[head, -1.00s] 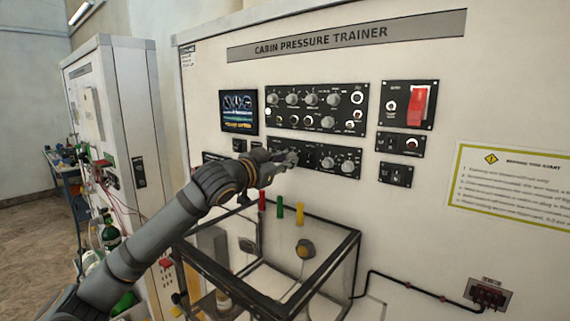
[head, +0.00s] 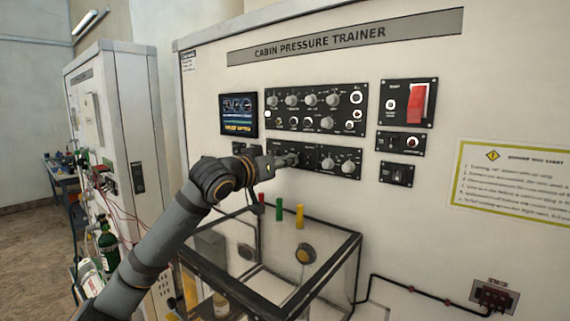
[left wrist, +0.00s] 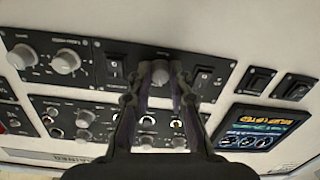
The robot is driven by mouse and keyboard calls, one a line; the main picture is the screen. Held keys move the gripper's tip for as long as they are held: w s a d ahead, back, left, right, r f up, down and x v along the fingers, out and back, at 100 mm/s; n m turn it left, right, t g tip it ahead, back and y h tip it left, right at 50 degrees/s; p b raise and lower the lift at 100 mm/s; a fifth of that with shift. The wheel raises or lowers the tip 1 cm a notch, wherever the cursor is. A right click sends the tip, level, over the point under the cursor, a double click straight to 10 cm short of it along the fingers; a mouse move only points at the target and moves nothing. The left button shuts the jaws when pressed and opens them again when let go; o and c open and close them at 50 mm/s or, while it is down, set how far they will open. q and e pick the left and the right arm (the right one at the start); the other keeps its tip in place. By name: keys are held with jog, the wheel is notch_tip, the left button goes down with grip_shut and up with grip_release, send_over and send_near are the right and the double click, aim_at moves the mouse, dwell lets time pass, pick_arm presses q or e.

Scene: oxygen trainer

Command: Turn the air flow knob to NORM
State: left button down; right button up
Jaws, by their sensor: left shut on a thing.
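The lower black control panel (head: 314,150) is on the white trainer wall, with two grey knobs at its right end. My left gripper (head: 291,159) reaches this panel's left part from the left. In the left wrist view, which looks upside down, the gripper (left wrist: 160,84) has its two fingers on either side of a grey knob (left wrist: 160,71) and is shut on it. This knob sits between two black switches on the lower panel. I take it as the air flow knob; its label and setting are too small to read. My right gripper is not in view.
An upper panel (head: 340,96) with several knobs sits just above. A small screen (head: 238,114) is to its left, a red switch cover (head: 418,103) to the right. A clear dark-edged box (head: 330,262) stands below the panels.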

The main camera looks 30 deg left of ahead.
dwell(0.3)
pick_arm(q)
jog(key=c, duration=1.2)
grip_release()
